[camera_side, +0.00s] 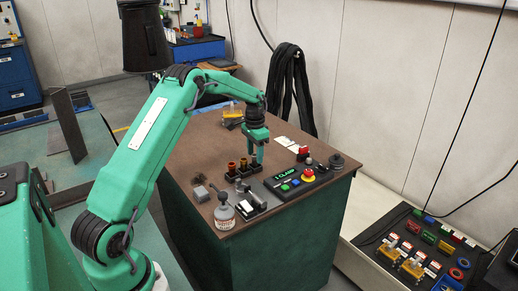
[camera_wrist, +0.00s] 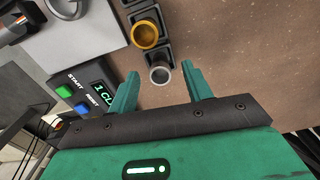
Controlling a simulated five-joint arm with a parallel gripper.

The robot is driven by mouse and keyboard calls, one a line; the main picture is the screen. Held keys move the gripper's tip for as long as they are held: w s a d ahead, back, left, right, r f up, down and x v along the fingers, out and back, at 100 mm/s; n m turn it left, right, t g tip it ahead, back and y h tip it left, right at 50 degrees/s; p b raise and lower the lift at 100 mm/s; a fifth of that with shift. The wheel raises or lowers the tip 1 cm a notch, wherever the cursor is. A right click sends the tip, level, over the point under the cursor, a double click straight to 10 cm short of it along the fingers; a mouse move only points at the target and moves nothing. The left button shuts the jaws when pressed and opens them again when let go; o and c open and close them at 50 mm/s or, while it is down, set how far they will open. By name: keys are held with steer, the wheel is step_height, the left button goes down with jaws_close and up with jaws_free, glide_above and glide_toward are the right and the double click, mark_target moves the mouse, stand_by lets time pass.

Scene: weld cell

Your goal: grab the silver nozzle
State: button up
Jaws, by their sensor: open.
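The silver nozzle (camera_wrist: 160,75) shows in the wrist view as a round grey ring standing in the end slot of a black rack (camera_wrist: 153,57). My gripper (camera_wrist: 160,68) is open, with one green finger to the left of the nozzle and one to the right. Gaps show between the fingers and the nozzle, and nothing is held. In the side view my gripper (camera_side: 258,158) points down at the right end of the rack. There the fingers partly hide the silver nozzle.
A control box (camera_side: 297,178) with buttons and a lit display lies close on the right in the side view. A grey-white bottle (camera_side: 224,215) stands near the bench's front edge. Bare brown bench (camera_wrist: 245,60) lies right in the wrist view.

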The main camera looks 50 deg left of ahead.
steer(key=shift+f, duration=1.1)
steer(key=c, duration=1.1)
